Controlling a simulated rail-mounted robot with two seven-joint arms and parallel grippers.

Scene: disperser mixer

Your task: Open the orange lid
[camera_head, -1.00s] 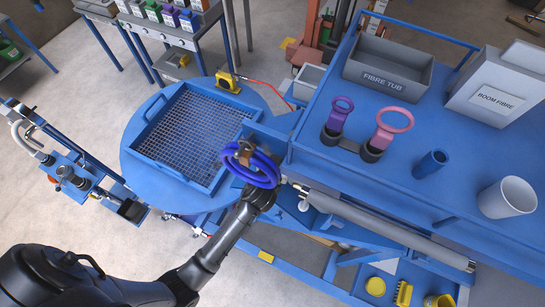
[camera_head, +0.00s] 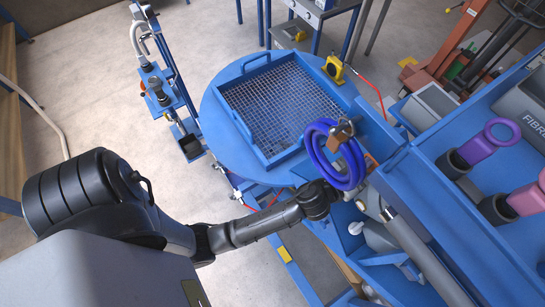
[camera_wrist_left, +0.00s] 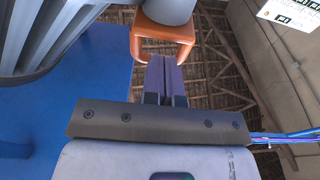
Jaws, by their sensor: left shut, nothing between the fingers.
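In the left wrist view an orange part (camera_wrist_left: 162,38) wraps around the bottom of a grey cylinder at the top of the picture. I cannot tell if this is the lid itself. My left gripper (camera_wrist_left: 166,82) is shut and empty, with its fingertips close below the orange part; contact cannot be made out. In the head view a small orange patch (camera_head: 370,163) shows behind a coiled blue hose (camera_head: 318,150). My left wrist ends just below the hose there, and the fingers are not clearly visible. My right gripper is not in view.
A round blue table (camera_head: 222,118) carries a mesh tray (camera_head: 280,103). A blue bench (camera_head: 440,210) with purple and pink ring-handled tools stands at the right. A grey pipe (camera_head: 425,255) runs along the bench. Open floor lies at the left.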

